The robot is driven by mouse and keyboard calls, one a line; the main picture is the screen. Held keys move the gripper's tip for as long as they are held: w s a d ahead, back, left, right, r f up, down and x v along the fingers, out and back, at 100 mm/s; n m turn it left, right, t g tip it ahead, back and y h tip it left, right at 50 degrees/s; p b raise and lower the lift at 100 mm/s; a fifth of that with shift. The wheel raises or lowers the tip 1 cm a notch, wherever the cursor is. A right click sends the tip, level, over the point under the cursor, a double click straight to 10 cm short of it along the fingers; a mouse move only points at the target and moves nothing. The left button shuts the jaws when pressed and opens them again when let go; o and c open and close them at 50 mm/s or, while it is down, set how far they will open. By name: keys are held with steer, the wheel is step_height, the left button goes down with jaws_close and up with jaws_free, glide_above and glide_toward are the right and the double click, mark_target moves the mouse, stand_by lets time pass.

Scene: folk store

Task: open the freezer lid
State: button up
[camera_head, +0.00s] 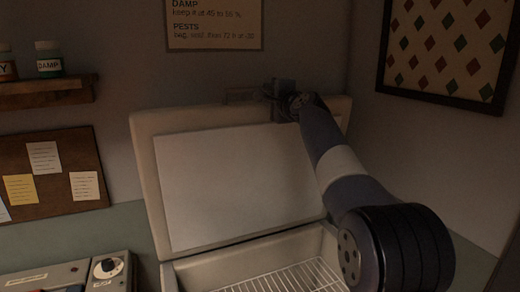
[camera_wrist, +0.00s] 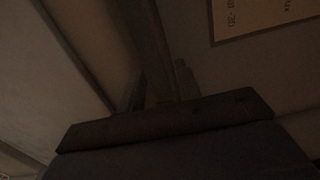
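The freezer lid (camera_head: 235,185) stands raised and tilted back, its pale inner panel facing me in the head view. Below it the freezer body (camera_head: 215,275) is open and a white wire rack (camera_head: 290,278) shows inside. A thin handle (camera_head: 240,95) shows at the lid's top edge. My gripper (camera_head: 282,98) is at that top edge, right of the handle's visible part. In the dark wrist view my gripper's fingers (camera_wrist: 158,90) point at the lid's edge. Whether they are closed on the handle is too dark to tell.
A grey box with a dial (camera_head: 108,268) stands left of the freezer. A shelf (camera_head: 45,94) with small jars and a cork board (camera_head: 50,175) hang on the left wall. A framed diamond pattern (camera_head: 450,45) hangs right, a sign (camera_head: 213,22) above the lid.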

mark_target(262, 88)
steer(key=shift+g, duration=0.6)
steer(key=shift+w+a+r+p, duration=0.35)
steer(key=shift+w+p, duration=0.5)
steer(key=shift+p, duration=0.65)
steer(key=shift+w+a+r+p, duration=0.1)
steer(key=shift+w+a+p, duration=0.3)
steer(key=shift+w+p, duration=0.85)
steer(key=shift+w+a+r+p, duration=0.25)
steer(key=shift+w+a+p, duration=0.2)
steer(key=shift+p, duration=1.35)
steer(key=b+v, duration=0.5)
steer(key=v, duration=0.4)
steer(key=shift+s+f+b, duration=0.2)
steer(key=shift+s+b, duration=0.1)
steer(key=shift+s, duration=0.1)
steer(key=shift+d, duration=0.15)
